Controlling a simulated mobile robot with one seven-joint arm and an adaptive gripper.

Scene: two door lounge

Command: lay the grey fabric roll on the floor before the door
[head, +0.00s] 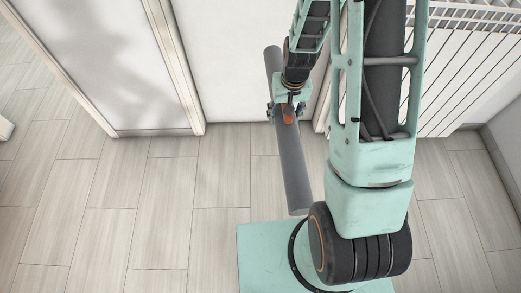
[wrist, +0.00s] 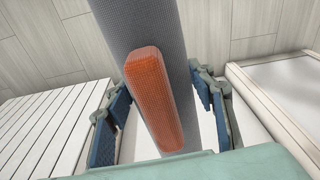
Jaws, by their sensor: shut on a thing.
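The grey fabric roll (head: 291,165) is a long, slim cylinder with an orange grip piece on its side. My gripper (head: 286,108) is shut on it near its middle. The roll slants, its far end beside the white wall and its near end near my base. In the wrist view, the roll (wrist: 199,45) runs between the blue-padded fingers of my gripper (wrist: 163,112), with the orange piece facing the camera. Its height above the floor is hard to tell. A pale, framed panel that looks like the door (head: 125,70) stands at left; its frame also shows in the wrist view (wrist: 262,95).
A white slatted unit (head: 470,62) stands at right and also shows in the wrist view (wrist: 50,125). The plank-tiled floor (head: 150,200) is bare before the door. A white wall (head: 225,65) lies between them. A pale object's corner shows at the left edge.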

